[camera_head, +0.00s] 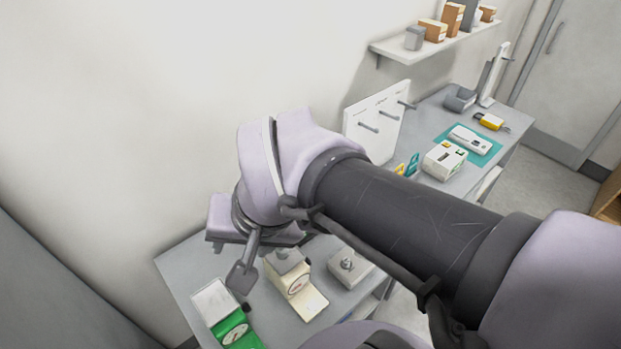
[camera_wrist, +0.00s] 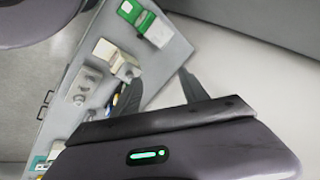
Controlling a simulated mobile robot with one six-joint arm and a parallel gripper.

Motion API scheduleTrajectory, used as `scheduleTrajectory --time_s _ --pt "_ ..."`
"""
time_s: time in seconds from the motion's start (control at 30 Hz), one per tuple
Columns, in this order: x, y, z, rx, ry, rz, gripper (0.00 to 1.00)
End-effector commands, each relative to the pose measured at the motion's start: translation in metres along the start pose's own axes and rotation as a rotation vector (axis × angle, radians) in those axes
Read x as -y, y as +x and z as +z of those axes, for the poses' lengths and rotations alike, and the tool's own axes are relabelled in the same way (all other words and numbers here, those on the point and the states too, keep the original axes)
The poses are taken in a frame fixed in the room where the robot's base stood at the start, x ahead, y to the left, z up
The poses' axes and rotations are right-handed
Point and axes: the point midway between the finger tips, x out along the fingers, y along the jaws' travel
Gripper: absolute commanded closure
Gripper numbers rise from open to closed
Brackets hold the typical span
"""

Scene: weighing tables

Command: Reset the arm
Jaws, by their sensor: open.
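My arm reaches across the head view from the lower right, and its wrist is bent down above the near weighing table (camera_head: 180,262). One finger of my gripper (camera_head: 243,272) shows there, above the scales and apart from them; the other finger is mostly hidden by the wrist. In the wrist view my gripper (camera_wrist: 157,88) shows two dark fingers spread apart with nothing between them. It is open and empty. The wrist view looks slantwise at the same table (camera_wrist: 168,60).
On the table stand a green scale (camera_head: 234,332), a cream scale (camera_head: 298,290) and a grey box with a knob (camera_head: 349,268). Farther along are a white peg board (camera_head: 377,117), a white device (camera_head: 444,160) and a teal mat (camera_head: 484,153). A shelf (camera_head: 440,43) holds boxes.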

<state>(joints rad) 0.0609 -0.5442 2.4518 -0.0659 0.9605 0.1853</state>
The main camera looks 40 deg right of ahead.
Motion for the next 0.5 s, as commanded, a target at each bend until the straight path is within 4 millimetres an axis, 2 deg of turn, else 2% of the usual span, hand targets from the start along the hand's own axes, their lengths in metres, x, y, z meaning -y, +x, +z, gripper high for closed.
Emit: scheduleTrajectory --time_s 0.03,0.1,0.17,0.5 --pt "0.001 -0.008 0.014 -0.02 -0.07 -0.034 0.48" --pt "0.001 -0.015 0.029 -0.04 -0.151 -0.068 0.48" --pt "0.001 -0.018 0.036 -0.049 -0.194 -0.084 0.48" --pt "0.0 -0.017 0.041 -0.054 -0.216 -0.092 0.48"
